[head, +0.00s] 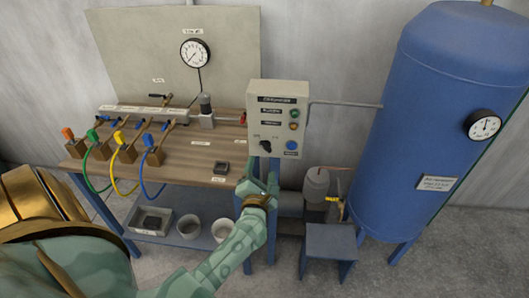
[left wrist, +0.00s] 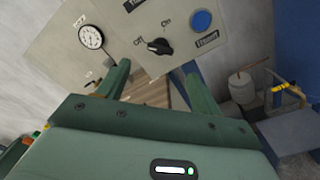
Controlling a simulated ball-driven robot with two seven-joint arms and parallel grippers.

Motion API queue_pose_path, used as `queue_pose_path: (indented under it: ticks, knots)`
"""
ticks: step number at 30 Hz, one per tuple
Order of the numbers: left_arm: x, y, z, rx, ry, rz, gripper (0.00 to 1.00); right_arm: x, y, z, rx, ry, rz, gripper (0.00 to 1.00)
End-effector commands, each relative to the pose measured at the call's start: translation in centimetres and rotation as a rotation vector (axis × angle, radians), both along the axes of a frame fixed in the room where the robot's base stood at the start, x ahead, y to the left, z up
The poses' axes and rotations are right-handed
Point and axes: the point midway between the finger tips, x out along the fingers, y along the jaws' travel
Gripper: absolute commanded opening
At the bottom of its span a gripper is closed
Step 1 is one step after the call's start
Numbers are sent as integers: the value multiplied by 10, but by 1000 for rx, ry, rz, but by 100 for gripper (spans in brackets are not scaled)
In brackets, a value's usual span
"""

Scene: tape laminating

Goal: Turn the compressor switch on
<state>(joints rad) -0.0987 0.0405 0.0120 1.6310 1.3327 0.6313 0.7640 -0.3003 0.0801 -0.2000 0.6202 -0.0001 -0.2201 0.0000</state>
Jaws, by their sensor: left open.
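The compressor control box (head: 291,98) is a pale panel beside the workbench with lamps and a blue button (head: 291,145). The black rotary switch (head: 266,146) is at its lower left. In the left wrist view the switch (left wrist: 160,46) sits between Off and On labels, and its pointer appears turned towards Off. My left gripper (head: 263,166) is just below the switch in the head view. In the left wrist view its two fingers (left wrist: 157,71) are spread apart with nothing between them, and the switch lies beyond their tips. My right gripper is not in view.
The wooden bench (head: 190,160) with coloured valves and hoses stands left of the box. A large blue tank (head: 440,120) stands at the right, with a small motor unit (head: 316,188) and a blue stool (head: 330,240) near it. A pipe joins box and tank.

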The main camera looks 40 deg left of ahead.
Motion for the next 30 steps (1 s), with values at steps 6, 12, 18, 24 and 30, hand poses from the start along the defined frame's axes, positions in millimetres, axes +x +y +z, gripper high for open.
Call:
queue_pose_path:
  ticks: [6, 12, 18, 24, 30]
  knots:
    - [45, 27, -1, 3, 0, 0, 65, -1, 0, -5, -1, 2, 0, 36]
    - [67, 40, -1, 3, 2, -1, 65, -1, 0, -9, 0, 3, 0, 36]
    - [72, 44, 0, 3, 2, -1, 65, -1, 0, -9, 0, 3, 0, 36]
    - [72, 44, 0, 3, 2, -1, 57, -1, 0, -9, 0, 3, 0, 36]
    - [72, 43, 0, 3, 2, -1, 21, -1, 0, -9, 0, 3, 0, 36]
